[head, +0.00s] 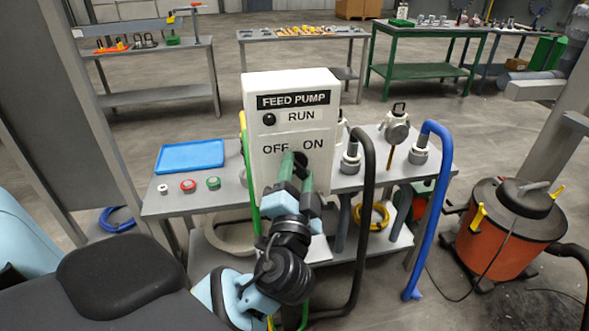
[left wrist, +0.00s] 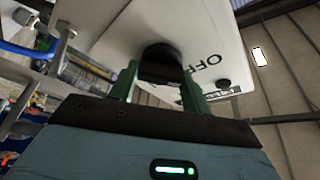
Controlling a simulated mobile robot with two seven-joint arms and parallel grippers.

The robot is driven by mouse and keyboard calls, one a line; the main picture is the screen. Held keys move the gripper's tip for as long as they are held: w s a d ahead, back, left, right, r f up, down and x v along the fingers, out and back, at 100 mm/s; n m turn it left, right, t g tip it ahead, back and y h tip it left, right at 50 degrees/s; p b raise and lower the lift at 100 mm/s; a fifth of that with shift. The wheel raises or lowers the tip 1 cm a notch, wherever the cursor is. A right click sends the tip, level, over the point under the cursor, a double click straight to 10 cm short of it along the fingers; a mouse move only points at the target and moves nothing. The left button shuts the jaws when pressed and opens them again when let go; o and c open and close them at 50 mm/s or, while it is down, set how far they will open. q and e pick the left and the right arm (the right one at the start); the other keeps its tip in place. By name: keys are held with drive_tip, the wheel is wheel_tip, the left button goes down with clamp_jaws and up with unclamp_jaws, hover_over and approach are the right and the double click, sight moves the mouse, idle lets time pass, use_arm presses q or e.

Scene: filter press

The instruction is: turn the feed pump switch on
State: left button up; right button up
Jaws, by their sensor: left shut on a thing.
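The feed pump box (head: 285,90) is a white panel labelled FEED PUMP, standing at the middle of the grey table. A dark RUN lamp (head: 269,119) sits at its upper left and looks unlit. Below are the words OFF and ON, with the black switch knob (head: 301,160) under and between them. My left gripper (head: 294,170), with green fingers, is shut on the knob. In the left wrist view the knob (left wrist: 161,62) sits between the two fingers (left wrist: 160,82). Which word the knob points to cannot be told. My right gripper is not in view.
A blue tray (head: 190,156) and red and green buttons (head: 188,186) lie left of the box. A black hose (head: 368,210) and a blue pipe (head: 438,180) rise at the right. An orange vacuum (head: 500,235) stands on the floor at the far right.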

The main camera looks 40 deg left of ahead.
use_arm(q)
drive_tip(key=m+h+p, duration=0.1)
drive_tip(key=m+p, duration=0.1)
drive_tip(key=r+m+g+h+p, duration=0.1)
drive_tip(key=m+p, duration=0.2)
drive_tip(key=shift+m, duration=0.3)
drive_tip(key=shift+c, duration=0.2)
drive_tip(key=shift+f+m, duration=0.1)
drive_tip(key=shift+m, duration=0.4)
drive_tip(key=shift+o, duration=0.2)
drive_tip(key=m, duration=0.1)
drive_tip(key=m+g+h, duration=0.1)
drive_tip(key=shift+f+m, duration=0.2)
drive_tip(key=shift+m, duration=0.1)
drive_tip(key=m+g, duration=0.2)
drive_tip(key=m, duration=0.1)
drive_tip(key=shift+m, duration=0.3)
drive_tip(key=shift+m+g, duration=0.6)
drive_tip(key=shift+m, duration=0.5)
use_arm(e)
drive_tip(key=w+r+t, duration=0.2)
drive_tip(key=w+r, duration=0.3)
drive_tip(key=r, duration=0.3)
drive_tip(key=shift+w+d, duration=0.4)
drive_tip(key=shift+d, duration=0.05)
use_arm(q)
drive_tip(key=o, duration=1)
drive_tip(key=shift+c, duration=0.2)
